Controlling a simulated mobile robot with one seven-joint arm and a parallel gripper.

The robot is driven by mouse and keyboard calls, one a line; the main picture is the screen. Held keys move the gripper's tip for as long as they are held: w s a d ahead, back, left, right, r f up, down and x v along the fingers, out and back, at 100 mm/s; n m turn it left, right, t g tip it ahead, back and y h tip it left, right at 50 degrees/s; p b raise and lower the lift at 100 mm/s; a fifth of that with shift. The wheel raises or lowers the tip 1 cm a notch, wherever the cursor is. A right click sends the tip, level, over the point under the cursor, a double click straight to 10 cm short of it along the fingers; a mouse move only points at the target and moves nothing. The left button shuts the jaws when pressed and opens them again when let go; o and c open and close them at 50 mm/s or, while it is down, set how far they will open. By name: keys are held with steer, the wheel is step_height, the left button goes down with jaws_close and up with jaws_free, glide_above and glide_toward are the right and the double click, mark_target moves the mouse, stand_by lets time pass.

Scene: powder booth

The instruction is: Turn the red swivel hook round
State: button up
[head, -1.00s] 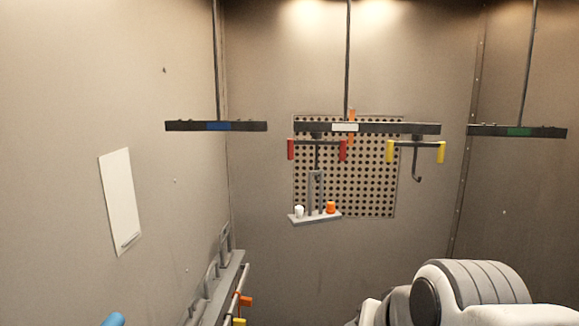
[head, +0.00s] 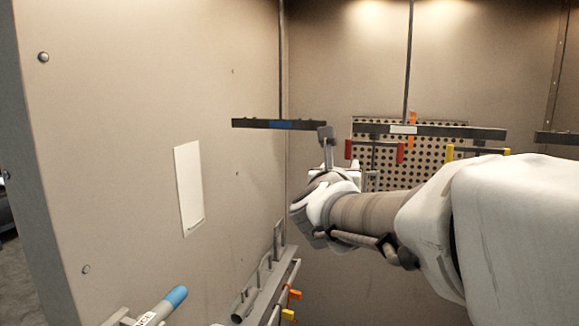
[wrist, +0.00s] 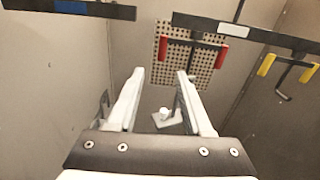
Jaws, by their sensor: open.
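The red swivel hook hangs under the white-labelled bar (head: 430,131), a dark cross-piece with a red grip at each end; its right grip (head: 400,153) shows in the head view. My arm hides its lower part there. In the wrist view the red swivel hook (wrist: 221,55) is beyond my fingertips, slightly right of centre, with its dark stem partly behind the right finger. My gripper (wrist: 160,73) is open, with nothing between its fingers, and is apart from the hook. In the head view my gripper (head: 326,148) is left of the hook, below the blue-labelled bar (head: 279,124).
A yellow-ended hook (wrist: 266,65) hangs to the right on the same bar. A perforated panel (head: 430,167) is on the back wall. A small shelf with a white cup (wrist: 160,114) shows between my fingers. A rail with orange and yellow tags (head: 293,294) runs along the lower left.

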mark_target(348, 153)
steer(key=shift+m, duration=0.3)
steer(key=p+x, duration=0.1)
steer(key=x, duration=0.9)
steer(key=shift+w+d, duration=0.1)
steer(key=shift+d, duration=0.15)
steer(key=shift+x, duration=0.75)
steer(key=c, duration=0.7)
